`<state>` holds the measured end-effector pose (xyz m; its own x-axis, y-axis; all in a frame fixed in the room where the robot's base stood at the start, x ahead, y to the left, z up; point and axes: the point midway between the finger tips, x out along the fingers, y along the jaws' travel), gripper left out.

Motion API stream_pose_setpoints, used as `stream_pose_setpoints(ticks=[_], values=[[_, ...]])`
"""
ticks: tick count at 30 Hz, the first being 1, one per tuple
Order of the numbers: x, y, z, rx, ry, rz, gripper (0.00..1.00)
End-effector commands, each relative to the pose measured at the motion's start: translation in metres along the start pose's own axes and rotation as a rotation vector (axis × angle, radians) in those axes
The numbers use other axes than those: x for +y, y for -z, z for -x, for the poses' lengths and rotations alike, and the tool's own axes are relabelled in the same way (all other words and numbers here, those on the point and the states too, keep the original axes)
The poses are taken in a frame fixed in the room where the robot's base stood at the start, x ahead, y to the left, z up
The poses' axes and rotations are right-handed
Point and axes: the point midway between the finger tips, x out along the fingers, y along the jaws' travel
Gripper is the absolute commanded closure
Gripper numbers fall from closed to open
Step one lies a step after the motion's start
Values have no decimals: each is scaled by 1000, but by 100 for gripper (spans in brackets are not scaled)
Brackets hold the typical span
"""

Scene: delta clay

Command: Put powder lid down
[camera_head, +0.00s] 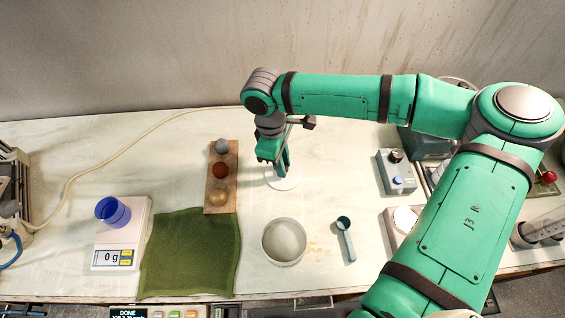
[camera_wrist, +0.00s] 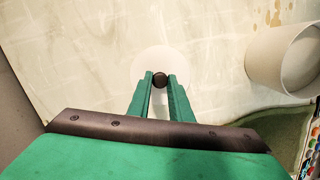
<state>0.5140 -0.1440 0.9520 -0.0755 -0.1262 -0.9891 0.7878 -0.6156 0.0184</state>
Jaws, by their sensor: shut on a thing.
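The powder lid is a pale round disc (camera_head: 284,183) below my gripper (camera_head: 281,172) in the head view, to the right of the wooden strip. In the wrist view the lid (camera_wrist: 148,62) shows as a white disc with a black knob. My gripper (camera_wrist: 160,82) is shut on that knob, with a finger on each side. The lid is at or close above the table; I cannot tell whether it touches. The round white tub (camera_head: 284,242) stands open nearer the front, and it also shows at the right of the wrist view (camera_wrist: 278,58).
A wooden strip (camera_head: 211,179) with several balls stands left of the lid. A green cloth (camera_head: 190,255), a scale (camera_head: 135,230) with a blue cup (camera_head: 112,212), and a scoop (camera_head: 345,240) lie nearer the front. Bare table surrounds the lid; a control box (camera_head: 396,172) is right.

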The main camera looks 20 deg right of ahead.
Motion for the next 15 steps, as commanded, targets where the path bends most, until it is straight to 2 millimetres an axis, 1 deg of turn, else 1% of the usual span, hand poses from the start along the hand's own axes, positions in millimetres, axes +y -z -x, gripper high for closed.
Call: stream_pose_setpoints(ticks=[5, 6, 8, 15], values=[[0, 0, -2, 0, 1, -1, 100], [0, 0, -2, 0, 1, -1, 77], [0, 0, -2, 0, 1, -1, 63], [0, -1, -2, 0, 1, -2, 63]])
